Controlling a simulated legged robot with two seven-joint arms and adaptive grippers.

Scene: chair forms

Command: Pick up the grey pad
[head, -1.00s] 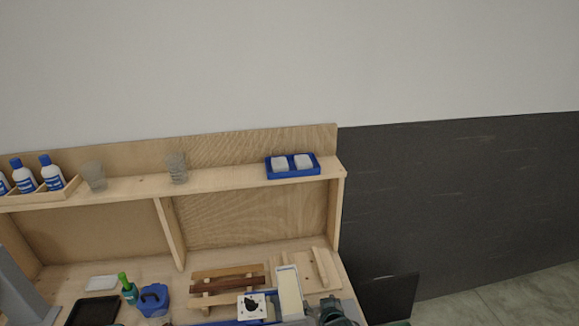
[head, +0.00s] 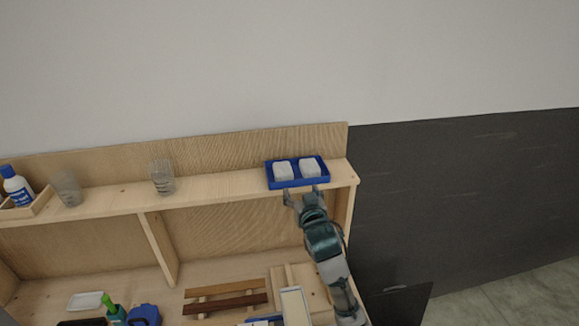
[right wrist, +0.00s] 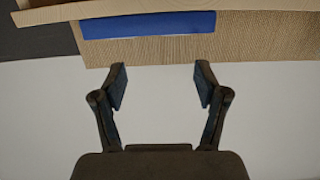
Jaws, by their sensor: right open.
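Two pale grey pads, a left one (head: 283,170) and a right one (head: 309,168), lie side by side in a blue tray (head: 292,184) at the right end of the upper wooden shelf. My right gripper (head: 303,195) is open and empty at the front of the tray, its fingers pointing up towards it. In the right wrist view the open fingers (right wrist: 161,80) are apart with nothing between them. The tray's blue side (right wrist: 148,25) shows beyond the fingertips, and the pads are hidden there. My left gripper is not in view.
The wooden shelf (head: 225,184) also holds two clear cups, one (head: 162,177) nearer the tray, and a bottle (head: 17,186) at far left. The backboard (head: 245,150) rises behind. Wooden strips (head: 226,301), a blue container (head: 144,315) and a green-topped bottle (head: 110,305) are on the bench below.

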